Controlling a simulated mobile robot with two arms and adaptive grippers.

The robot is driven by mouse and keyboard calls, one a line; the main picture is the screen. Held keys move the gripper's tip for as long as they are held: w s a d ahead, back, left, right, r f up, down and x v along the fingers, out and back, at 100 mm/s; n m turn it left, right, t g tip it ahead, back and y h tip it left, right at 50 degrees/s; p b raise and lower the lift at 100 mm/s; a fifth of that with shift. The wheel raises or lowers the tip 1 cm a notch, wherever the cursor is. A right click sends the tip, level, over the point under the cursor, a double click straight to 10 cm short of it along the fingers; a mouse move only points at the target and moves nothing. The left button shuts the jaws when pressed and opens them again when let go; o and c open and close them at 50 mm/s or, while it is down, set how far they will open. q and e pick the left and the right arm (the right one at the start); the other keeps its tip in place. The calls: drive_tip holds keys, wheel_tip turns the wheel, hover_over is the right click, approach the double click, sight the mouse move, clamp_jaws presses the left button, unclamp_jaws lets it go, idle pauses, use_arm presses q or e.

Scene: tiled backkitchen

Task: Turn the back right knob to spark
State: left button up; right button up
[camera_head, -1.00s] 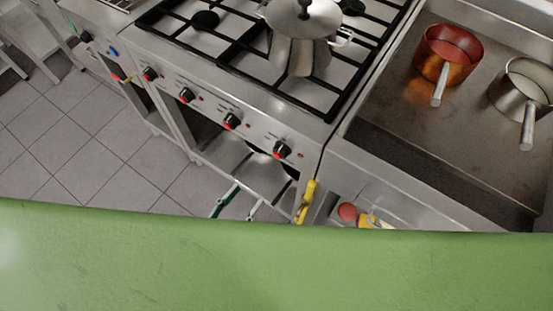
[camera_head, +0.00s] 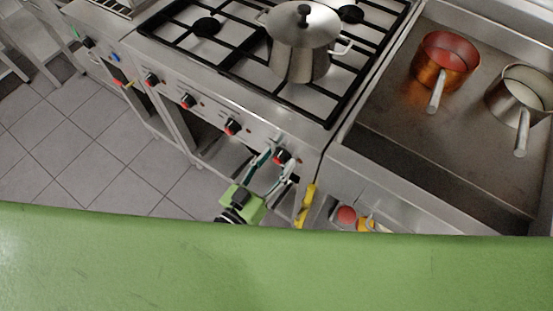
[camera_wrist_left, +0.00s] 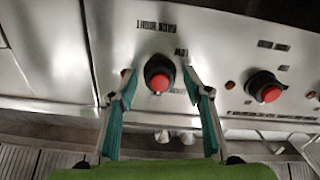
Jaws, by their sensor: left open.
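The back right knob, black with a red face, is the rightmost knob (camera_head: 281,157) on the stove's front panel. In the left wrist view this knob (camera_wrist_left: 159,77) sits below an upside-down printed label that appears to read "BACK RIGHT". My left gripper (camera_head: 276,164) is at the panel with its green-padded fingers open. In the left wrist view the gripper (camera_wrist_left: 158,88) has one finger on each side of the knob, with gaps visible on both sides. My right gripper is not in view.
A neighbouring red-faced knob (camera_wrist_left: 266,87) is to the right in the wrist view. A lidded steel pot (camera_head: 300,45) stands on the stove's black grates. A copper pan (camera_head: 440,75) and a steel pan (camera_head: 517,105) rest on the counter at right. A yellow handle (camera_head: 307,203) is close to my gripper.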

use_arm(q)
drive_tip(key=shift+w+d, duration=0.1)
drive_tip(key=shift+w, duration=0.1)
drive_tip(key=shift+c, duration=0.3)
drive_tip(key=c, duration=1)
drive_tip(key=shift+c, duration=0.2)
drive_tip(key=shift+n, duration=0.4)
drive_tip(key=n, duration=0.2)
drive_tip(key=shift+n, duration=0.4)
drive_tip(key=shift+n+b, duration=0.55)
drive_tip(key=shift+n, duration=1.55)
